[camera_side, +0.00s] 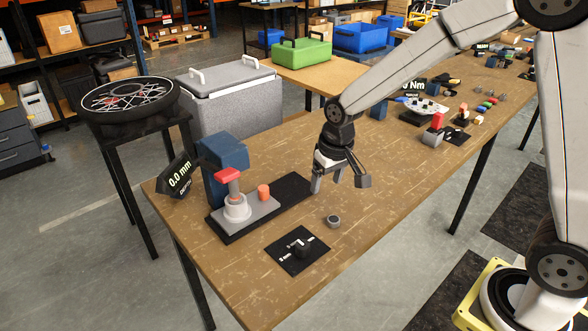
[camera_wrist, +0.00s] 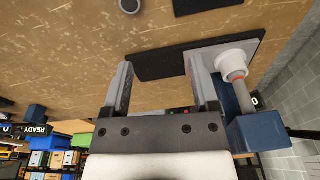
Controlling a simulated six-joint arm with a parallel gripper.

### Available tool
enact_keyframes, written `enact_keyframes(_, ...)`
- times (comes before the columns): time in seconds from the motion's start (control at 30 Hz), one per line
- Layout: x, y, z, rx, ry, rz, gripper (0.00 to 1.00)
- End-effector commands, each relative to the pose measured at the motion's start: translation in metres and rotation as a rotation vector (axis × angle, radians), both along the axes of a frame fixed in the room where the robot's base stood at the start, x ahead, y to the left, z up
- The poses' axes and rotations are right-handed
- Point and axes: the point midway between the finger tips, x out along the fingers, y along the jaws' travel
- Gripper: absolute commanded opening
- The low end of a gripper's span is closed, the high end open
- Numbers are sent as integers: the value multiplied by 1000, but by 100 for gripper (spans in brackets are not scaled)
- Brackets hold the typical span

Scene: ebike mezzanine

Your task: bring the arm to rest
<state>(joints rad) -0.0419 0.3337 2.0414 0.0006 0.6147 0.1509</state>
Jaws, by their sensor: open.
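My gripper (camera_side: 340,184) hangs from my arm above the wooden workbench (camera_side: 375,235), near the right end of a black base plate (camera_side: 293,190). Its two fingers are apart, with nothing visible between them. In the wrist view, my gripper (camera_wrist: 158,62) also shows open, with the bench and part of the black plate (camera_wrist: 160,64) beyond the fingers. A small grey round part (camera_side: 333,221) lies on the bench in front of the gripper, apart from it.
A blue press-like fixture (camera_side: 226,160) with a red handle (camera_side: 228,175) and a "0.0 mm" display (camera_side: 180,178) stands left of my gripper. A black mat (camera_side: 284,257) lies in front. Tools and small parts crowd the bench's far right. The bench's middle is mostly clear.

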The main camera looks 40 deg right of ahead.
Motion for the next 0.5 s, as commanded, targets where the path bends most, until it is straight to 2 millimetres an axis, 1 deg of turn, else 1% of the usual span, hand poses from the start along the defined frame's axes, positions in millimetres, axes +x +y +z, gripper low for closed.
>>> enact_keyframes(0.03,-13,-3,0,-2,-7,9,77)
enact_keyframes(0.3,-78,-12,-5,-15,-48,61,77)
enact_keyframes(0.4,-100,-14,-8,-19,-60,79,77)
enact_keyframes(0.5,-117,-16,-11,-23,-71,93,77)
